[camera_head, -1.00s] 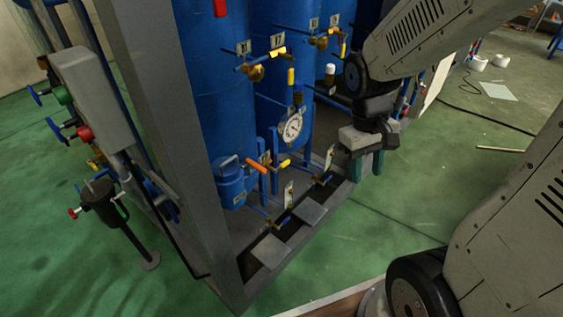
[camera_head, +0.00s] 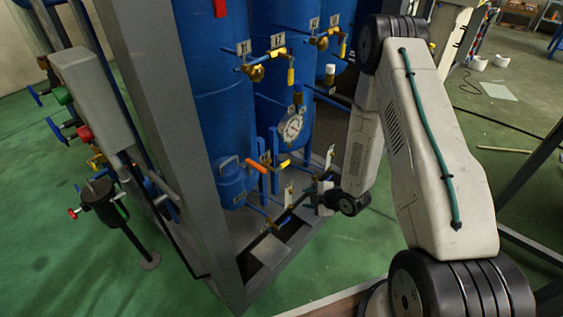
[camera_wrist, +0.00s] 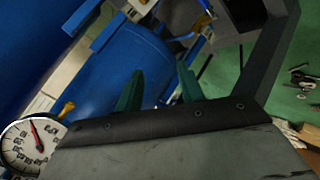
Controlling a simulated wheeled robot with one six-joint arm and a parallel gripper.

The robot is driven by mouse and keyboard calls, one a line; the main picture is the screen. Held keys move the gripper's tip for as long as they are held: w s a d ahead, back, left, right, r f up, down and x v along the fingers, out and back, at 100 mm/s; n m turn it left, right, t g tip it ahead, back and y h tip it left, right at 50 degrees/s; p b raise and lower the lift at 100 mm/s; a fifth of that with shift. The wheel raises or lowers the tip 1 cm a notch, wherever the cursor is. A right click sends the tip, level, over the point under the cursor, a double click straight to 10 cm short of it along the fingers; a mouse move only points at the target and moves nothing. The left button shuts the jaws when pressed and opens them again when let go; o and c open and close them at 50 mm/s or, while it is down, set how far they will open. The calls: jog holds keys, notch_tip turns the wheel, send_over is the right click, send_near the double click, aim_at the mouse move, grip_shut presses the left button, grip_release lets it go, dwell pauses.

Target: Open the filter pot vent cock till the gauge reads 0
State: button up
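A white dial gauge (camera_head: 291,127) hangs on the front of the blue tanks. It also shows at the lower left of the wrist view (camera_wrist: 30,145), with a red needle; its reading is too small to tell. I cannot tell which cock is the vent. My gripper is low at the right of these in the head view. In the wrist view its two green fingers (camera_wrist: 160,88) are apart and empty, before a blue cylinder (camera_wrist: 138,60).
A grey frame post (camera_head: 165,130) stands left of the tanks. Yellow-handled valves (camera_head: 277,55) sit higher on the tanks. Small cocks with tags (camera_head: 288,195) and a grey plate (camera_head: 269,251) lie low at the frame's front.

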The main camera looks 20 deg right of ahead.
aim_at(287, 164)
jog(key=w+a+r+n+t+y, duration=0.1)
jog(key=r+n+t, duration=0.1)
jog(key=r, duration=0.1)
jog(key=w+a+r+n+t+y, duration=0.1)
jog(key=r+n+t+y, duration=0.1)
jog(key=r, duration=0.2)
jog(key=w+a+r+n+t+y, duration=0.1)
jog(key=r+n+t, duration=0.1)
jog(key=r, duration=0.1)
jog(key=shift+w+r+t, duration=0.25)
jog(key=shift+w+t, duration=0.05)
jog(key=shift+w, duration=0.25)
jog(key=x, duration=0.7)
jog(key=shift+w+a, duration=0.15)
grip_shut()
